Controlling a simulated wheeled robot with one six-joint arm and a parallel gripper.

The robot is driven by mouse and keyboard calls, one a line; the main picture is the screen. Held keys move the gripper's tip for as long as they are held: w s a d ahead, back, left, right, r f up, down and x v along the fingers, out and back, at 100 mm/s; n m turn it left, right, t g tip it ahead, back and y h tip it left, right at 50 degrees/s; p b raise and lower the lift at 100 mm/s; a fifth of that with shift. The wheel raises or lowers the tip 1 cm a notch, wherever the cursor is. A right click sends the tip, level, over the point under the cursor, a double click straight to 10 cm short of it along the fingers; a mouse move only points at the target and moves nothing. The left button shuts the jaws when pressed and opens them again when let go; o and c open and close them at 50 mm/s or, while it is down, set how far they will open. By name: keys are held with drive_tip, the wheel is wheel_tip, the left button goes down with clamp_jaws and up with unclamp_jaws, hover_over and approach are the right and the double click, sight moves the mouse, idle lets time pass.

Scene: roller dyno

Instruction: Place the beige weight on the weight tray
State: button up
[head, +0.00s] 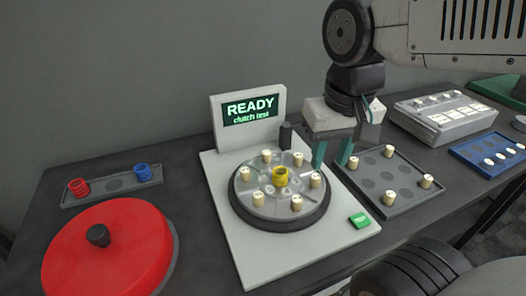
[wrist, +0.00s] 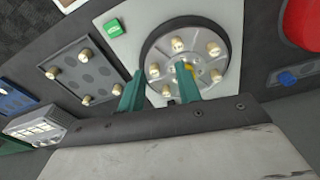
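Several beige weights (head: 315,180) stand as short cylinders around the round metal platter (head: 283,213); they also show in the wrist view (wrist: 178,45). The dark grey weight tray (head: 385,181) lies right of the platter, with several more beige weights (head: 427,181) near its corners and bare round spots between; the tray also shows in the wrist view (wrist: 90,72). My gripper (head: 330,166) points down between platter and tray. Its two teal fingers are apart with nothing seen held; in the wrist view (wrist: 159,69) platter weights show beyond the gap.
A dark post (head: 286,135) and a READY screen (head: 249,108) stand behind. A green button (head: 359,220) is at front right. A red disc (head: 108,250) and a tray with red and blue pieces (head: 112,184) lie left.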

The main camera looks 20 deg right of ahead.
drive_tip(key=w+f+m, duration=0.1)
drive_tip(key=w+m, duration=0.3)
drive_tip(key=w, duration=0.6)
drive_tip(key=m+h, duration=0.1)
drive_tip(key=m, duration=0.4)
hover_over(266, 152)
drive_tip(key=s, duration=0.1)
wheel_tip(266, 152, down, 5)
drive_tip(key=shift+a+f, duration=0.1)
drive_tip(key=shift+a, duration=0.05)
drive_tip(key=f, duration=0.7)
drive_tip(key=shift+w+f, duration=0.4)
clamp_jaws()
